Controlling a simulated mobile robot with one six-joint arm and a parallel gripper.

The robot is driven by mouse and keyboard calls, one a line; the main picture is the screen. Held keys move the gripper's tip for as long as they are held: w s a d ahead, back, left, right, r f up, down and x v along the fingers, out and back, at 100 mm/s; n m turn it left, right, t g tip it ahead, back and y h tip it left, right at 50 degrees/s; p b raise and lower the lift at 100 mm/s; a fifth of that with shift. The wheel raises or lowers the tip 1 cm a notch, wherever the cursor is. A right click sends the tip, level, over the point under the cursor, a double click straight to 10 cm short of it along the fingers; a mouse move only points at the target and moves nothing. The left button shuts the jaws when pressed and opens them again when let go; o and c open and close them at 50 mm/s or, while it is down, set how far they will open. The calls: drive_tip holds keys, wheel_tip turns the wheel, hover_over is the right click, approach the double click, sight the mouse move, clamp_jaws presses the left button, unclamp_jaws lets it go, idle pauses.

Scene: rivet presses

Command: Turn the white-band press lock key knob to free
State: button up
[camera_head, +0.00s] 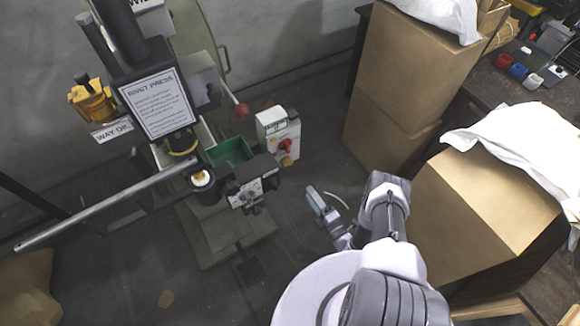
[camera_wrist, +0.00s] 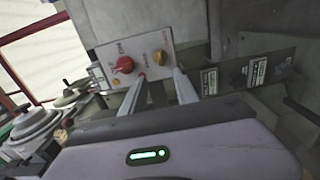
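A rivet press stands at left in the head view, with a sign board (camera_head: 157,102) and a white ring (camera_head: 201,177) on a dark cylinder. A pale control box (camera_head: 272,123) at its right carries a red knob (camera_head: 285,146) and a yellow knob (camera_head: 286,161).
A long metal bar (camera_head: 105,206) and a green bin (camera_head: 230,152) are at the press. A yellow oil bottle (camera_head: 92,103) is at its left. Large cardboard boxes (camera_head: 497,200) stand at right. The floor between press and boxes is mostly clear.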

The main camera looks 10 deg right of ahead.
sight(289, 165)
drive_tip(key=b+x, duration=0.4)
drive_tip(key=x, duration=1.1)
drive_tip(key=shift+a, duration=0.1)
clamp_jaws()
